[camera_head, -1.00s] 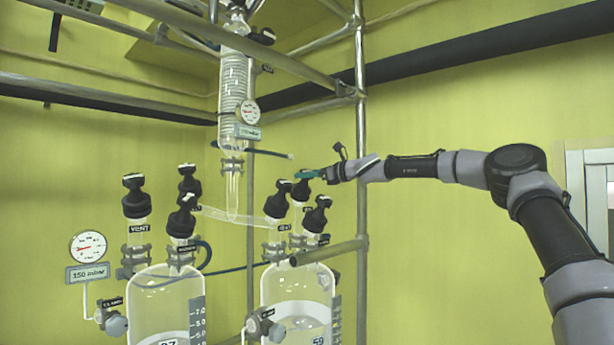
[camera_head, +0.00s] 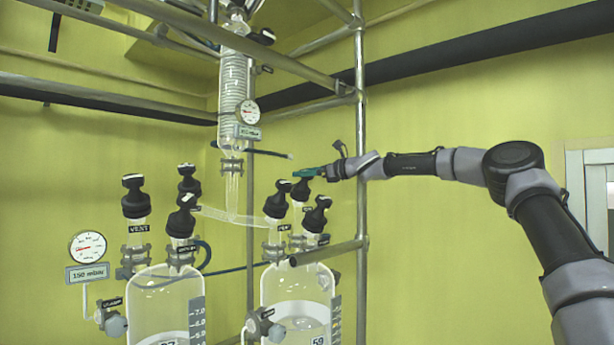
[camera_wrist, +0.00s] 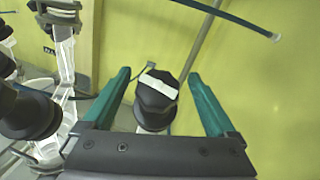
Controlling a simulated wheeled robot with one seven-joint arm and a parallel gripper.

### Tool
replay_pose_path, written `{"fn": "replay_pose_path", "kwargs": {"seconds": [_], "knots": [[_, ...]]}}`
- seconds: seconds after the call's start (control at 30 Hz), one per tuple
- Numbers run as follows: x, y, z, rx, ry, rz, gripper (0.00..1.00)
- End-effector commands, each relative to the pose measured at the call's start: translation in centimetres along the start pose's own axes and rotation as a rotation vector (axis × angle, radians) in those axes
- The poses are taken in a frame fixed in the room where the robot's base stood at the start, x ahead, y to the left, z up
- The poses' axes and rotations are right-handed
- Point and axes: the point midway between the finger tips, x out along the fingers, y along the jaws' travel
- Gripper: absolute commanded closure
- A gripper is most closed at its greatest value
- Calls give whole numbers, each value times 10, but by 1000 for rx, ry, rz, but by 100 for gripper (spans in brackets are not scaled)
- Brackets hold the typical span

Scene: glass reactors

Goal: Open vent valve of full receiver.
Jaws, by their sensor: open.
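The right glass receiver (camera_head: 275,290) holds clear liquid to a higher level than the left receiver (camera_head: 150,290). On its top are black knobs: a left one (camera_head: 276,200) above a small label that seems to read VENT, a back one (camera_head: 301,188), and a front-right one (camera_head: 317,215). My gripper (camera_head: 306,173) is at the back knob in the head view. In the wrist view, my open teal fingers (camera_wrist: 158,80) stand on either side of a black knob (camera_wrist: 156,112) with a white bar on top. Gaps show on both sides; its label is hidden.
Other black knobs (camera_wrist: 28,115) and glass tubing (camera_wrist: 62,65) lie left of my fingers in the wrist view. A metal pole (camera_head: 361,150) stands just behind my wrist. A hose (camera_wrist: 225,14) crosses above. The right side is open wall.

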Motion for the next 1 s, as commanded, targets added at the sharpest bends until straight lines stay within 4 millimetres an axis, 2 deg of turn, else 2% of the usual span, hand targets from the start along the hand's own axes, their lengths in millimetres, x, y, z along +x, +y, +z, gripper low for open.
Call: {"fn": "replay_pose_path", "kwargs": {"seconds": [0.3,0.5,1.0], "knots": [[-2,-12,61,-6,-2,-3,8],[-3,-18,85,-3,-2,-1,8],[-3,-15,91,-16,6,3,8]]}}
